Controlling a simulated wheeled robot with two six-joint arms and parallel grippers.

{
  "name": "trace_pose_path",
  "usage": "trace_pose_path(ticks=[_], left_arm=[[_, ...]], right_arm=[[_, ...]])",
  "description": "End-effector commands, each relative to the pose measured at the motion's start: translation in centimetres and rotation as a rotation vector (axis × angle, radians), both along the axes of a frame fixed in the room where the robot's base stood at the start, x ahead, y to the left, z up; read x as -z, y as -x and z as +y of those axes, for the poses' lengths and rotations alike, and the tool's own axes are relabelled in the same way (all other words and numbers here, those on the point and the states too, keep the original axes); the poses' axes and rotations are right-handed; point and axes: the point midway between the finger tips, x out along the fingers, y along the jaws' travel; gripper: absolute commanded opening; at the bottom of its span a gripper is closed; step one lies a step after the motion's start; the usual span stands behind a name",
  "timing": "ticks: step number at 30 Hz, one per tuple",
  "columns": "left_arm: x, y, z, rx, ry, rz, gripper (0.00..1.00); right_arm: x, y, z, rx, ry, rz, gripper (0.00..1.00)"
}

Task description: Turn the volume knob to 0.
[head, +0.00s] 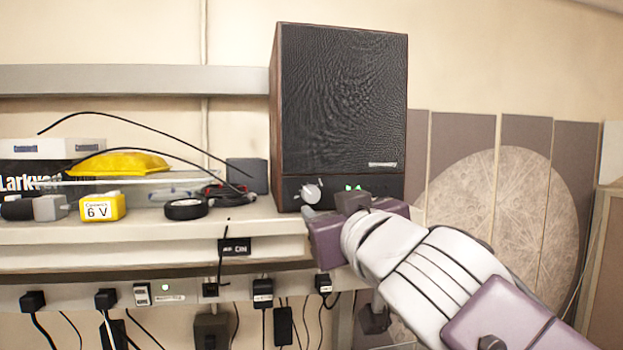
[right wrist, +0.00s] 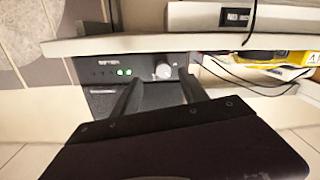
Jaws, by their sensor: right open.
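The volume knob (head: 312,193) is a pale round knob on the lower front panel of a tall dark speaker (head: 343,105) with a wooden side. My right gripper (head: 316,211) is just below and in front of the knob in the head view. In the right wrist view the knob (right wrist: 163,71) shows just beyond the open fingers (right wrist: 160,84), roughly between their tips. I cannot tell whether a finger touches it. The number it points to is too small to read. Green lights glow on the panel beside it. My left gripper is not in view.
The speaker stands on a shelf (head: 150,230) with a yellow 6 V battery (head: 98,206), a black tape roll (head: 186,208), cables and a yellow pouch (head: 118,163) to its left. Plugs and cords hang from a power strip (head: 190,296) below. Panels lean at right.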

Motion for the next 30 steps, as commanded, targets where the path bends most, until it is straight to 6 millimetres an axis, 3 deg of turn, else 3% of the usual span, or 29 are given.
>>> trace_pose_path(ticks=[8, 15, 21, 30], left_arm=[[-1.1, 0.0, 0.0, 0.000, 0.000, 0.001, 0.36], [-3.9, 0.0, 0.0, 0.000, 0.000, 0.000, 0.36], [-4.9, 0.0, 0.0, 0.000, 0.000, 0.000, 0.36], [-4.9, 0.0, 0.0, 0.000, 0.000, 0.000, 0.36]], right_arm=[[-0.6, -0.5, 0.7, -0.013, 0.001, 0.001, 0.51], [-0.7, -5.4, 1.9, -0.012, 0.003, 0.005, 0.51], [-0.5, -8.1, 2.6, -0.013, 0.000, 0.003, 0.51], [-0.2, -8.6, 2.8, -0.014, -0.001, 0.001, 0.51]])
